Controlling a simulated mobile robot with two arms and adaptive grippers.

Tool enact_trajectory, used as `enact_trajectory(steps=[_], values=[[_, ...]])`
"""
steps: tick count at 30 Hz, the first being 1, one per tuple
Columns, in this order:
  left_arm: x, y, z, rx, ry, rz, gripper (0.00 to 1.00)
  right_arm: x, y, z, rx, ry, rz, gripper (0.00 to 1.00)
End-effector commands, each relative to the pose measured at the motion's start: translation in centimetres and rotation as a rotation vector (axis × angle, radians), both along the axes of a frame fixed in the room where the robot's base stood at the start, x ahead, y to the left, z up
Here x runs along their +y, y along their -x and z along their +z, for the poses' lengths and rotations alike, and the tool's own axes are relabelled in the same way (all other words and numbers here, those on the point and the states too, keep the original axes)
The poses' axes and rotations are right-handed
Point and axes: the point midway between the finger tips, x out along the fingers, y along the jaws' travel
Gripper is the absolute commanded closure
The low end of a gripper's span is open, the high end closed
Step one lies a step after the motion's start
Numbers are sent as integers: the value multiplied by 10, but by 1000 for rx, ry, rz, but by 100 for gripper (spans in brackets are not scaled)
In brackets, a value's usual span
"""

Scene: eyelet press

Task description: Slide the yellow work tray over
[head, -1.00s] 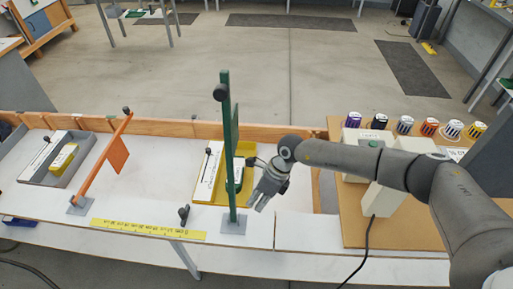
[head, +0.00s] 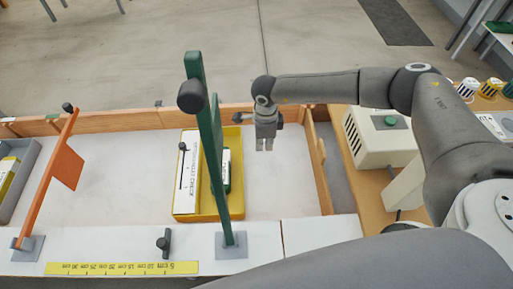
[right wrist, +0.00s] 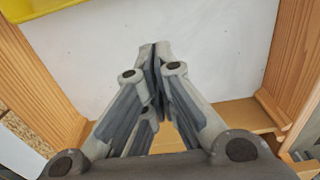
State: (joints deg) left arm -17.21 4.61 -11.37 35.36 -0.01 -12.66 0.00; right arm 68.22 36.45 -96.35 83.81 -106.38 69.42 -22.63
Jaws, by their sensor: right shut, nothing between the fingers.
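The yellow work tray (head: 195,217) lies on the white bench surface, partly hidden behind the green upright. It holds a white labelled strip (head: 187,170) and a small green-and-white item (head: 227,170). A yellow edge, apparently the tray's, shows at the upper left of the right wrist view (right wrist: 40,8). My right gripper (head: 264,145) is to the right of the tray, toward its far end, pointing down and apart from it. Its fingers are shut with nothing between them, as the right wrist view also shows (right wrist: 155,50). My left gripper is not in view.
The green upright (head: 196,75) stands at the bench front, before the tray. An orange upright (head: 65,165) and a grey tray (head: 20,185) are at left. A wooden rail (head: 318,165) bounds the right. White surface is clear left of the tray.

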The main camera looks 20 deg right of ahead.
Motion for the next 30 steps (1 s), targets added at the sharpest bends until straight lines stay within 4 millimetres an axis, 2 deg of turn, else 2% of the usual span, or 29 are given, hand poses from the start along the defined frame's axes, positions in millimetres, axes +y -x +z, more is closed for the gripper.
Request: enact_trajectory(steps=[1,6,17,22,30], values=[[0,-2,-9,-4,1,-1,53,0,1,-12,2,1,0,100],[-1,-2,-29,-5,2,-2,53,0,1,-41,2,-1,-1,100],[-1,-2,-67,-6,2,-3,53,1,1,-96,2,-2,-1,100],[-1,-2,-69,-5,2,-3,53,26,-7,-91,0,-3,3,100],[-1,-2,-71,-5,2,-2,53,39,-11,-90,1,-1,-1,100]])
